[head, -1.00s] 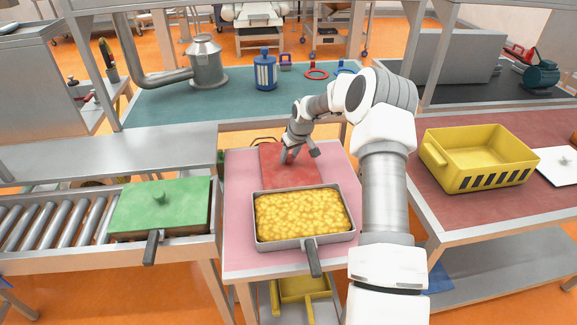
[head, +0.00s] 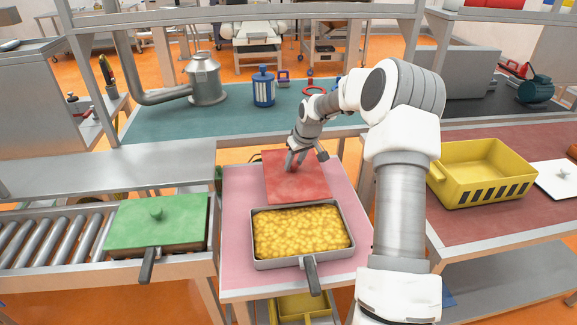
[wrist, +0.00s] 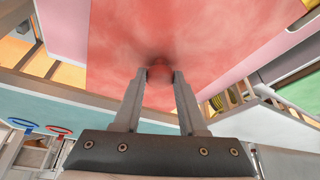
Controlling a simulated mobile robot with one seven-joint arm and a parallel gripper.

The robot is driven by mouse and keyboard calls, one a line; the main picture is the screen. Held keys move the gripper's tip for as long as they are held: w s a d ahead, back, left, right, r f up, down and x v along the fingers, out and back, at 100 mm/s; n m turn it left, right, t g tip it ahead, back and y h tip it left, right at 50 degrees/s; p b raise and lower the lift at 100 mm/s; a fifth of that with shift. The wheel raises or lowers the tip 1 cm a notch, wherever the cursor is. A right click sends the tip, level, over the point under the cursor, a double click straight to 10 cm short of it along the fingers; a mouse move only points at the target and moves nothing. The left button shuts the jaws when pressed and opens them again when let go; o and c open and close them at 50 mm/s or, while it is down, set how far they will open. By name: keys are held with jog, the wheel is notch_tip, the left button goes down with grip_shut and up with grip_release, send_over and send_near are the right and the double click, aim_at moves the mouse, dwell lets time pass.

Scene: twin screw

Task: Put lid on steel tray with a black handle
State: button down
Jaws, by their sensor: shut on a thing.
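The steel tray (head: 258,262) sits on the pink tabletop, filled with a lumpy yellow food. Its black handle (head: 312,275) points toward me. A flat red lid (head: 305,188) is just behind the tray, its near edge close to the tray's far rim. My gripper (head: 291,162) is over the lid. In the wrist view its two fingers (wrist: 159,76) are shut on the lid's red knob (wrist: 160,73). The lid seems slightly raised off the table; the gap beneath it is hidden.
On the left, a tray with a green lid (head: 180,221) and a dark handle stands by a roller conveyor (head: 62,235). A yellow crate (head: 485,180) stands on the right table. A steel can (head: 204,80) and blue container (head: 263,88) stand on the back bench.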

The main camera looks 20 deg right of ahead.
jog(key=s+r, duration=0.1)
jog(key=s, duration=0.1)
jog(key=s+d+r, duration=0.1)
jog(key=s+r, duration=0.1)
jog(key=s, duration=0.1)
jog(key=s+d+r, duration=0.1)
jog(key=s+r, duration=0.1)
jog(key=s, duration=0.1)
jog(key=shift+d, duration=0.1)
jog(key=shift+s+a+f+n+y+p, duration=0.1)
jog(key=shift+s+a+n+y+p, duration=0.15)
jog(key=shift+s+n, duration=0.25)
jog(key=shift+s+a+n+y+p, duration=0.15)
jog(key=shift+s+n+y, duration=0.1)
jog(key=shift+n, duration=0.45)
jog(key=s+a+n+g+y+p, duration=0.45)
jog(key=s+n, duration=0.45)
jog(key=n, duration=0.6)
notch_tip(320, 180, down, 6)
jog(key=a+h+b, duration=0.2)
jog(key=b, duration=0.3)
jog(key=shift+n+g, duration=0.3)
jog(key=shift+g, duration=0.15)
jog(key=shift+f, duration=0.45)
grip_release()
dwell(0.4)
